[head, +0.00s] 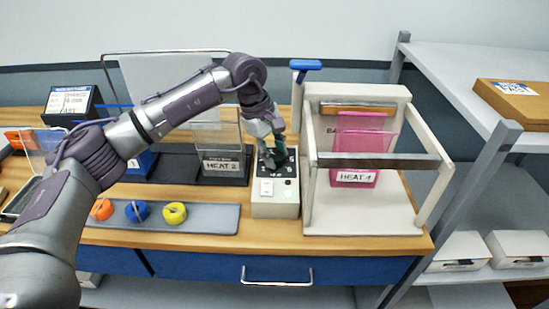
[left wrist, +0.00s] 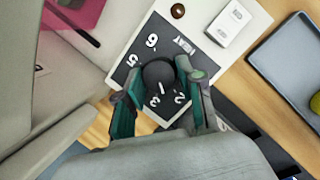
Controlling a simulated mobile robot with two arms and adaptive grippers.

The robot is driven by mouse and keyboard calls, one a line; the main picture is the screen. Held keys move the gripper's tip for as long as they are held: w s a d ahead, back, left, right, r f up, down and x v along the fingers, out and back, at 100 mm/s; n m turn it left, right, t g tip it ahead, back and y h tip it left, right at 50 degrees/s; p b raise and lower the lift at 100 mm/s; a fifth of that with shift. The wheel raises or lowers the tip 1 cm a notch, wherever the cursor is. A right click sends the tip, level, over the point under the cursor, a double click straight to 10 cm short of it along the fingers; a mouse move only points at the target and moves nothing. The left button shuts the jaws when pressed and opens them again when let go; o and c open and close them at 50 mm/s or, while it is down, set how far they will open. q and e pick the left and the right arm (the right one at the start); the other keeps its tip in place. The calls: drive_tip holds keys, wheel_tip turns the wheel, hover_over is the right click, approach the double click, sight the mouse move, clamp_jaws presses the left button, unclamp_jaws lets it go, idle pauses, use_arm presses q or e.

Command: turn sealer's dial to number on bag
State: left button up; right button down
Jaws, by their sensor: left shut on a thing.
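The sealer (head: 402,210) is a pale frame with a bar across its front. A pink bag (head: 352,180) stands in it, its label reading what looks like HEAT 4. Left of it is the control box (head: 275,208) with a dark dial (left wrist: 158,73) on a black plate marked HEAT. In the left wrist view 6, 5, 3 and 2 show around the dial; a short white mark lies on its lower edge, toward 3 and 2. My left gripper (head: 271,158) is shut on the dial from above, a finger on each side (left wrist: 160,92). My right gripper is out of view.
A clear holder with a bag labelled HEAT 2 (head: 223,167) stands left of the control box. A grey tray (head: 222,222) with orange, blue and yellow rolls lies in front. A blue-topped post (head: 305,65) rises behind; grey shelves (head: 470,60) stand at right.

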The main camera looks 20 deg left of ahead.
use_arm(q)
drive_tip(key=m+g, duration=0.1)
drive_tip(key=m, duration=0.2)
drive_tip(key=m+y+b, duration=0.1)
drive_tip(key=m, duration=0.2)
drive_tip(key=shift+w+d+m+g, duration=0.1)
drive_tip(key=shift+w+m+g, duration=0.05)
drive_tip(key=shift+m+g, duration=0.2)
drive_tip(key=m, duration=0.3)
drive_tip(key=m+g+y, duration=0.1)
drive_tip(key=m, duration=0.2)
drive_tip(key=shift+y, duration=0.3)
drive_tip(key=o, duration=1.1)
drive_tip(key=shift+o, duration=0.2)
wheel_tip(320, 180, up, 12)
drive_tip(key=w, duration=0.2)
drive_tip(key=shift+a, duration=0.3)
drive_tip(key=shift+f, duration=0.1)
